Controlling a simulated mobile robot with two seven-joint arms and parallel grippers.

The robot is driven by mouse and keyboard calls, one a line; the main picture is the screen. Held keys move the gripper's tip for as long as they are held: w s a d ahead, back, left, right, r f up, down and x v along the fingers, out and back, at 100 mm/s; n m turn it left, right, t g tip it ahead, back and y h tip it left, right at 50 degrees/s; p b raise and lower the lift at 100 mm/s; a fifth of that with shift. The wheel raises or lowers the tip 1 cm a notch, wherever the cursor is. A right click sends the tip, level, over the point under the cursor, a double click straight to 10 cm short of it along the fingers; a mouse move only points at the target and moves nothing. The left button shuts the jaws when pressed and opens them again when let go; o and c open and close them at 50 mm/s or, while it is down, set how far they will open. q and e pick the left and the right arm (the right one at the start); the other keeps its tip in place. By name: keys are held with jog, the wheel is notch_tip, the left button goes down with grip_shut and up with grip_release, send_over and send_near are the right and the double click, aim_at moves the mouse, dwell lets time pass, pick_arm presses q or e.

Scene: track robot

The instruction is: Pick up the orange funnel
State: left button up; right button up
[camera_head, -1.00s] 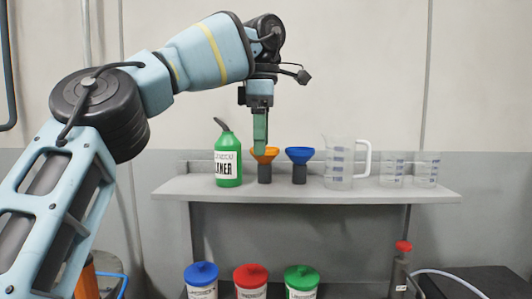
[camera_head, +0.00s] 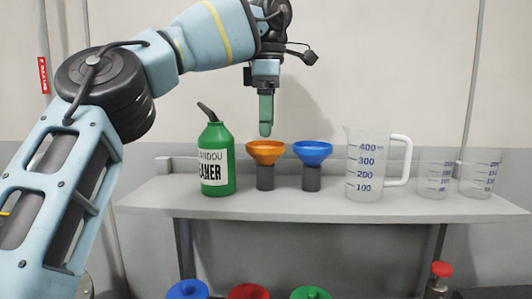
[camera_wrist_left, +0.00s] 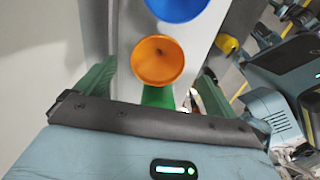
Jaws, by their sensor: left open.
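The orange funnel (camera_head: 266,153) sits in a dark cylindrical holder on the grey shelf (camera_head: 330,205), between the green bottle and the blue funnel. My left gripper (camera_head: 265,130) points down just above the orange funnel, seen edge-on in the head view. In the left wrist view the orange funnel (camera_wrist_left: 158,60) shows its open mouth between the two spread green fingers (camera_wrist_left: 150,78). The gripper is open and empty. My right gripper is in neither view.
A green bottle (camera_head: 216,160) stands left of the orange funnel. The blue funnel (camera_head: 312,153) in its holder is close on the right, then a clear measuring jug (camera_head: 373,165) and two clear beakers (camera_head: 434,178). Containers with blue, red and green lids (camera_head: 310,292) are below.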

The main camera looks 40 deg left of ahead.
aim_at(265, 155)
pick_arm(q)
jog(key=shift+d+f+b, duration=0.1)
jog(key=shift+f+b, duration=0.2)
jog(key=shift+f, duration=1)
jog(key=shift+s+f, duration=0.1)
jog(key=shift+f, duration=0.2)
jog(key=f, duration=0.3)
jog(key=shift+a+f, duration=0.4)
jog(key=shift+f, duration=0.4)
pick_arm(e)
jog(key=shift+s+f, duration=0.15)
pick_arm(q)
jog(key=shift+d, duration=0.1)
jog(key=c, duration=1)
jog(key=shift+c, duration=0.2)
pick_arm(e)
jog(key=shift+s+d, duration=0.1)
